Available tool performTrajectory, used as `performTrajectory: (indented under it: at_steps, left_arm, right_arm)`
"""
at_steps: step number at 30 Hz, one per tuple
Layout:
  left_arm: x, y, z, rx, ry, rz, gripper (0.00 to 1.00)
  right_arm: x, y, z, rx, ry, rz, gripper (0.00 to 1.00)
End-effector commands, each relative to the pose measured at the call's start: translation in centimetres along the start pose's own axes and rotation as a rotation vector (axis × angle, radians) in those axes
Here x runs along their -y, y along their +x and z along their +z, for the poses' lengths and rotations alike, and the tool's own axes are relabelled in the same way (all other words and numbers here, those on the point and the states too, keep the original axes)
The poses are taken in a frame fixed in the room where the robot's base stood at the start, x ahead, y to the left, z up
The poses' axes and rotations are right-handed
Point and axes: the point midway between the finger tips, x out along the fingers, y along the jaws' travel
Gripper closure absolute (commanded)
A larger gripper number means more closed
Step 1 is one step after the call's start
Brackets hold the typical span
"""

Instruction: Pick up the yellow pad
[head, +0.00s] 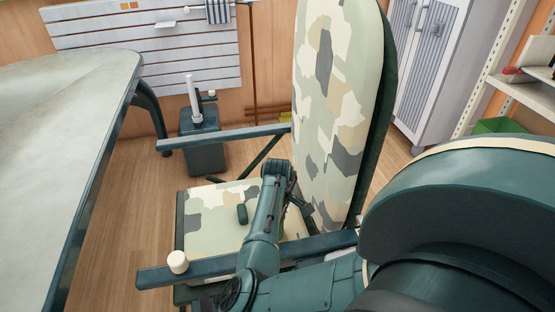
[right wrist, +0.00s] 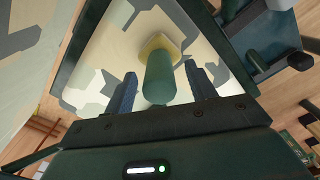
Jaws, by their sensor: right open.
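The yellow pad (right wrist: 157,45) lies on the camouflage seat (right wrist: 112,45) of a chair, which also shows in the head view (head: 205,236). A green cylinder (right wrist: 159,78) stands up from the pad toward my right wrist camera and covers part of it. My right gripper (right wrist: 161,73) is open, with one dark finger on each side of the green cylinder and gaps visible on both sides. In the head view my right arm reaches over the seat and hides most of the pad. My left gripper is not in view.
Armrests (head: 220,139) flank the seat, the near one (head: 155,279) bearing a white knob-like object (head: 178,262). The tall backrest (head: 330,90) rises behind. A large table (head: 60,110) stands at left.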

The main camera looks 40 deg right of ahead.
Motion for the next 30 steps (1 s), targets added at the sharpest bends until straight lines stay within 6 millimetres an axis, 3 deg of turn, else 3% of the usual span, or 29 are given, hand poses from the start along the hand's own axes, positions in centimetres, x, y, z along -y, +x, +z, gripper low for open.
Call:
performTrajectory:
  at_steps: [1, 6, 14, 30]
  left_arm:
    - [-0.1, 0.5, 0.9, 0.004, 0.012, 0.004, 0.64]
    - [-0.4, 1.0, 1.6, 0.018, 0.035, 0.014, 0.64]
    - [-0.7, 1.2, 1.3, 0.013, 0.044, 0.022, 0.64]
    - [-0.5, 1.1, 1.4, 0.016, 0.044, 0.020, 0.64]
  right_arm:
    - [0.0, 1.4, 0.0, 0.000, 0.000, -0.001, 0.44]
    - [0.0, 3.0, 0.0, -0.001, 0.000, 0.000, 0.44]
    - [0.0, 3.2, 0.0, -0.001, 0.000, 0.001, 0.44]
    - [0.0, 3.1, 0.0, -0.001, 0.000, 0.001, 0.88]
